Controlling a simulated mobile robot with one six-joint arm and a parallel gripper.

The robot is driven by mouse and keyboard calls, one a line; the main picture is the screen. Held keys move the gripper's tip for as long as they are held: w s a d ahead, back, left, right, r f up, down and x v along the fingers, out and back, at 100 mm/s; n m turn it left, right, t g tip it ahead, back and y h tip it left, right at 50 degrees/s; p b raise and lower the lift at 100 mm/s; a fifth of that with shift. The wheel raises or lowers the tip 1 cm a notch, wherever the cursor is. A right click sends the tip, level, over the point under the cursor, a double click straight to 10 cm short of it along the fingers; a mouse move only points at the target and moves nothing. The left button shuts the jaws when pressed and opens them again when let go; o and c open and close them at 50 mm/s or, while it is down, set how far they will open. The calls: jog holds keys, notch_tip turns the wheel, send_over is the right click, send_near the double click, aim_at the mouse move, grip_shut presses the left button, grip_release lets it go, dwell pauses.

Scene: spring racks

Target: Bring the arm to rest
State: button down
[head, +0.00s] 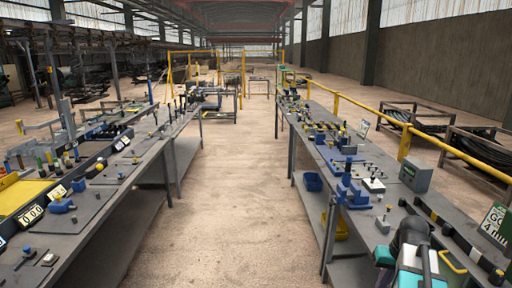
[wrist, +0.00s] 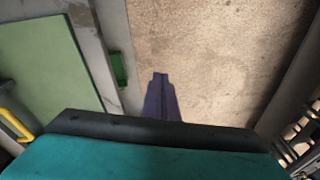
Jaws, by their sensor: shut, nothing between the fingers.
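My arm (head: 411,255) shows at the lower right of the head view, its dark joint and teal part over the right bench. In the wrist view my gripper (wrist: 160,77) points away from the camera, its dark fingers together with nothing between them. Bare floor lies beyond the fingertips. The fingers touch nothing that I can see. The gripper's fingers cannot be made out in the head view.
The right bench (head: 325,150) carries blue fixtures, a grey box (head: 415,175) and small parts. The left bench (head: 110,200) is also crowded. A clear aisle (head: 220,200) runs between them. A green panel (wrist: 50,60) is left of the gripper in the wrist view.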

jog(key=s+a+f+n+g+b, duration=0.1)
jog(key=s+a+f, duration=0.2)
jog(key=a+f, duration=0.45)
jog(key=s+a+f+n+g+b, duration=0.15)
jog(key=a+f, duration=0.35)
jog(key=f, duration=0.6)
jog(key=s+a+f+g+b, duration=0.2)
jog(key=s+a+f, duration=0.3)
jog(key=f, duration=0.5)
jog(key=s+a+f+g+b, duration=0.1)
jog(key=s+a+f, duration=0.1)
jog(key=s+f, duration=0.4)
jog(key=s+a+f+g+b, duration=0.1)
jog(key=s+a+f, duration=0.2)
jog(key=s+f, duration=0.4)
jog(key=s+a+f+g+h+b, duration=0.1)
jog(key=s+a+f, duration=0.2)
jog(key=s+f, duration=0.3)
jog(key=shift+s+a+f, duration=0.25)
jog(key=shift+f, duration=0.6)
